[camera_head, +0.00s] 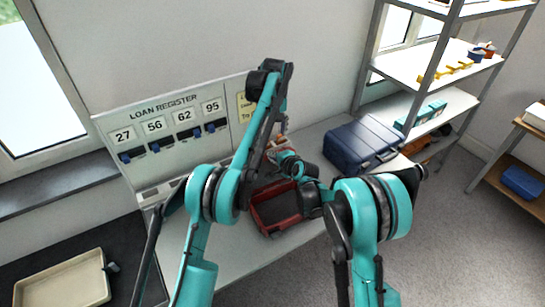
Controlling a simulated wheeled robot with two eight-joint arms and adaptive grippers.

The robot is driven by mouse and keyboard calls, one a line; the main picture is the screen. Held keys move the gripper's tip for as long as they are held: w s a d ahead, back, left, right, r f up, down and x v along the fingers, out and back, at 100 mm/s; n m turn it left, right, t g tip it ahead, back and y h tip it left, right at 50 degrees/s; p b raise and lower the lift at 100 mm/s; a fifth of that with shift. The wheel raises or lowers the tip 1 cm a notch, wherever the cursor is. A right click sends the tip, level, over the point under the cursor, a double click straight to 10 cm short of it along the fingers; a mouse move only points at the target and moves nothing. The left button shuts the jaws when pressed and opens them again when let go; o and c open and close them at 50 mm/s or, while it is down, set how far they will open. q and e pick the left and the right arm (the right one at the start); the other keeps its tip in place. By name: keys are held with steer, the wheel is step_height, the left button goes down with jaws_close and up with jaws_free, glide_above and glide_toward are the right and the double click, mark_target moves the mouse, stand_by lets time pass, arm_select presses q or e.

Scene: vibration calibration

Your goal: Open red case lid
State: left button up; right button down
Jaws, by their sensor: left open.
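The red case (263,222) lies on the pale worktop in the middle of the view. It has red walls and shows a dark inner area. A raised lid cannot be made out clearly behind my arms. My left arm rises and bends down over the back of the case. My right arm reaches in from the right beside the case. Whether either gripper touches the case cannot be told.
A closed dark blue case (362,142) stands to the right on the worktop. A loan register board (180,130) showing 27, 56, 62 and 95 stands behind. A beige tray (62,285) lies at lower left. Metal shelves (440,65) stand at the back right.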

arm_select(q)
steer(key=s+a+r+m+t, duration=0.2)
steer(key=s+a+r, duration=0.1)
steer(key=s+r, duration=0.4)
steer(key=s+a+r+m+t, duration=0.1)
steer(key=s+a+r, duration=0.3)
steer(key=s, duration=0.5)
arm_select(e)
steer(key=shift+w+a+f+g+h, duration=0.1)
steer(key=shift+w+a+g+h, duration=0.1)
steer(key=shift+w+a+g, duration=0.4)
steer(key=shift+w+a+g+h, duration=0.2)
steer(key=shift+w+a, duration=0.05)
steer(key=shift+w, duration=0.5)
arm_select(q)
steer(key=s+a+f+m+t, duration=0.1)
steer(key=s+f, duration=0.4)
steer(key=s, duration=0.7)
steer(key=s+a+f+m+t, duration=0.2)
steer(key=s+f, duration=0.4)
steer(key=s, duration=0.6)
steer(key=shift+s+f+t, duration=0.2)
steer(key=shift+s+t, duration=0.1)
steer(key=shift+s, duration=0.05)
